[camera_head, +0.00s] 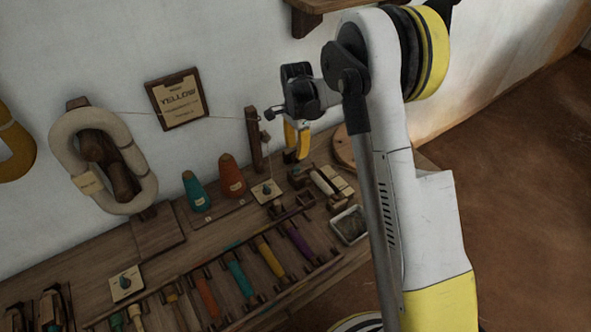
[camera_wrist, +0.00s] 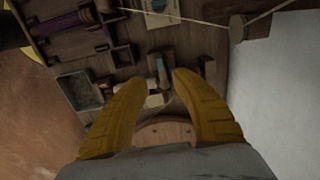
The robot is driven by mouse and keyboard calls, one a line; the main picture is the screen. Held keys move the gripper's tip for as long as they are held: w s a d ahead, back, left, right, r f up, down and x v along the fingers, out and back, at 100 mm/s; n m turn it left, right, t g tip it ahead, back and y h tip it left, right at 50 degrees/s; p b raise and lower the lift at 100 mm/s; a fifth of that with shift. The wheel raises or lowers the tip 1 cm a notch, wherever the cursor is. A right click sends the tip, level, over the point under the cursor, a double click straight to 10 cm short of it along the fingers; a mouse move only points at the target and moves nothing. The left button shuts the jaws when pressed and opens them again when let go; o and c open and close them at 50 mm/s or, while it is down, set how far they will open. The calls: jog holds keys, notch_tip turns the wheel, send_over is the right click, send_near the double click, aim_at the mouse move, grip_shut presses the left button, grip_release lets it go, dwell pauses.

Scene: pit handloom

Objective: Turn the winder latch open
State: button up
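My gripper (camera_head: 298,148) hangs above the right end of the wooden bench, in front of the wall. In the wrist view its two yellow fingers (camera_wrist: 161,82) are spread apart with nothing held between them. A small device with cream blocks on a dark wooden base (camera_head: 332,183), which may be the winder, sits on the bench below and right of the gripper. Cream and teal parts (camera_wrist: 157,88) show between and beyond the fingertips in the wrist view, partly covered by them. I cannot make out for certain which part is the latch.
An upright wooden post (camera_head: 254,138) with a thread stands left of the gripper. Teal (camera_head: 196,192) and orange (camera_head: 231,177) cones stand beside it. A rack with coloured bobbins (camera_head: 236,272) fills the front. A grey tray (camera_head: 349,225) and a round wooden disc (camera_head: 344,147) lie nearby.

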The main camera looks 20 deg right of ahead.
aim_at(296, 168)
notch_tip(296, 168, down, 10)
jog(key=b, duration=0.4)
jog(key=shift+r, duration=0.15)
jog(key=shift+c, duration=0.5)
grip_shut()
